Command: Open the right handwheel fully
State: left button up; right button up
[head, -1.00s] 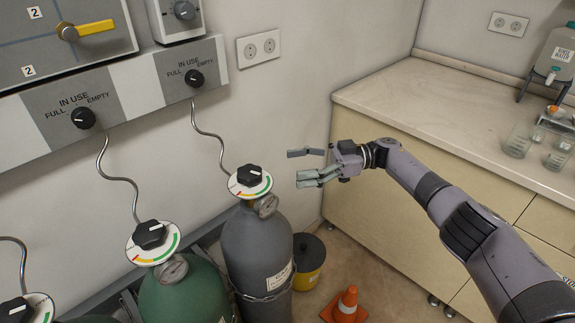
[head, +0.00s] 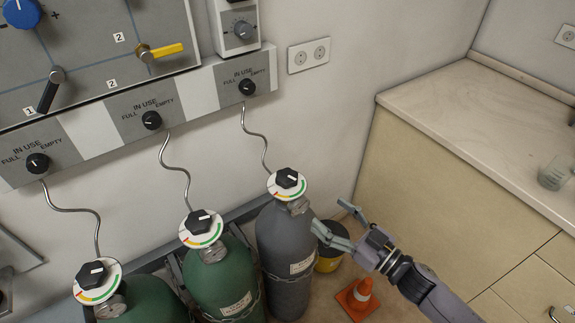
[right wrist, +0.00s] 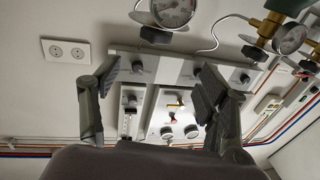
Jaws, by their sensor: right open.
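The right handwheel (head: 287,178) is a black knob on a round white dial with coloured marks, on top of the grey cylinder (head: 283,240). My right gripper (head: 331,217) is open and empty, to the lower right of the handwheel and apart from it. Its fingers point up and left, close beside the cylinder's upper right side in the picture. The right wrist view shows the two spread fingers (right wrist: 150,88) with nothing between them. A round gauge (right wrist: 172,12) shows at the top of that view. My left gripper is not in view.
Two green cylinders (head: 226,275) with similar handwheels (head: 199,222) stand to the left. A yellow and black bucket (head: 328,260) and an orange cone (head: 358,298) stand on the floor near my gripper. A counter (head: 480,110) stands at right; wall panels (head: 145,115) are above.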

aim_at(295, 184)
jog(key=shift+m+h, duration=0.4)
jog(key=shift+h, duration=0.3)
jog(key=p+x, duration=0.1)
jog(key=x, duration=0.3)
jog(key=p+x, duration=0.1)
jog(key=x, duration=0.4)
jog(key=r+p+x, duration=0.1)
jog(key=x, duration=0.4)
jog(key=shift+a+r, duration=0.15)
jog(key=shift+x, duration=0.8)
jog(key=shift+c, duration=0.6)
jog(key=c, duration=1.1)
